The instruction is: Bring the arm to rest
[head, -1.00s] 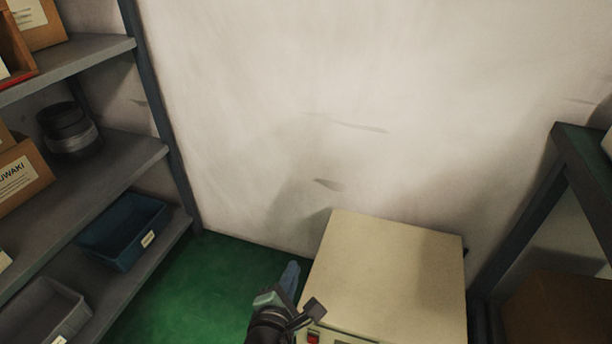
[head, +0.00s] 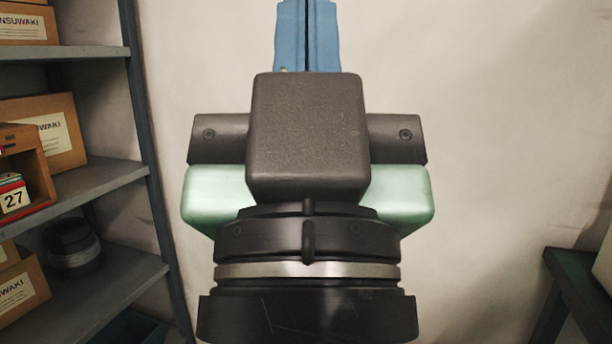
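My gripper (head: 307,25) stands upright, large and close in the middle of the head view. Its two blue fingers point up and lie side by side with only a thin dark line between them, so it looks shut. No object shows between the fingers, but their tips are cut off by the top edge of the picture. My dark wrist and gripper body fill the lower middle and hide the wall behind.
A grey shelf unit (head: 110,180) on the left holds cardboard boxes (head: 52,130), a wooden box with a "27" label (head: 14,200) and a dark round object (head: 75,248). A dark-framed table (head: 580,285) stands at lower right. The pale wall (head: 500,120) behind is bare.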

